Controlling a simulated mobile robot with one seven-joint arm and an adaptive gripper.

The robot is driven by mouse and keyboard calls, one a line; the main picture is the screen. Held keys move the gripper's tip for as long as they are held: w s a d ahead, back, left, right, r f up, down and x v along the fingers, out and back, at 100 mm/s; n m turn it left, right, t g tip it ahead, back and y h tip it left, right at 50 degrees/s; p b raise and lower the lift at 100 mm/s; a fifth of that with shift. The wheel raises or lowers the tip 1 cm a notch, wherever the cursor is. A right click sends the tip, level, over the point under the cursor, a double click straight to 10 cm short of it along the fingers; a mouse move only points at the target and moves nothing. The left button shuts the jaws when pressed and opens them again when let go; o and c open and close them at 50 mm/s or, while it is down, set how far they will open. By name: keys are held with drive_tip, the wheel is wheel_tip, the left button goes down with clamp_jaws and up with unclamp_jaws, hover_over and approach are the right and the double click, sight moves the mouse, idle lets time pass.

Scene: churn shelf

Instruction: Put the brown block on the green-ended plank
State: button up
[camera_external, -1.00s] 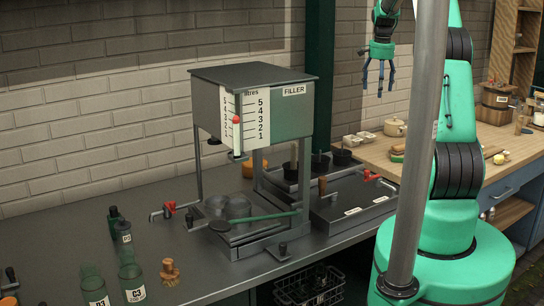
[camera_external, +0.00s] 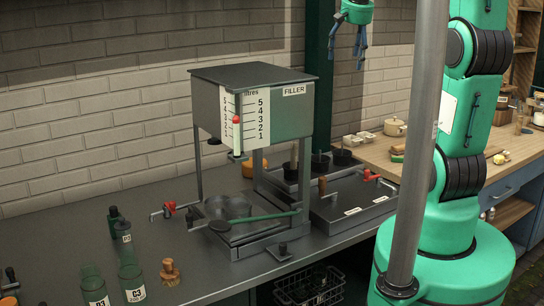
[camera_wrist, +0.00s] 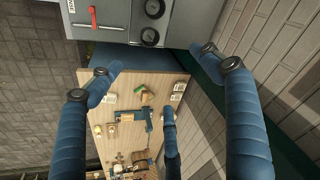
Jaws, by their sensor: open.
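My gripper (camera_external: 347,66) hangs high in front of the brick wall, right of the filler, with its blue fingers spread and nothing between them. In the wrist view its fingers (camera_wrist: 160,85) frame the wooden bench from above. A small brown and green item (camera_wrist: 146,96) lies on that bench, far below the fingers. In the external view a green-ended piece (camera_external: 398,150) shows on the bench, partly behind the grey pole. These are too small to tell clearly as block or plank. My gripper is well apart from both.
The tall metal filler (camera_external: 255,110) stands on the dark counter at left. A grey pole (camera_external: 415,150) crosses the external view. A cream pot (camera_external: 395,126) stands on the wooden bench (camera_external: 455,145).

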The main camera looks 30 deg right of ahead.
drive_tip(key=s+a+f+n+t, duration=0.1)
drive_tip(key=s+a+n, duration=0.2)
drive_tip(key=s+a, duration=0.5)
drive_tip(key=s+a+f+n+t+y, duration=0.1)
drive_tip(key=s+a+n, duration=0.3)
drive_tip(key=s+a, duration=0.5)
drive_tip(key=s, duration=0.6)
drive_tip(key=shift+s+a+f, duration=0.15)
drive_tip(key=shift+a, duration=0.05)
wheel_tip(320, 180, down, 2)
drive_tip(key=shift+f+b, duration=0.25)
drive_tip(key=shift+b, duration=1)
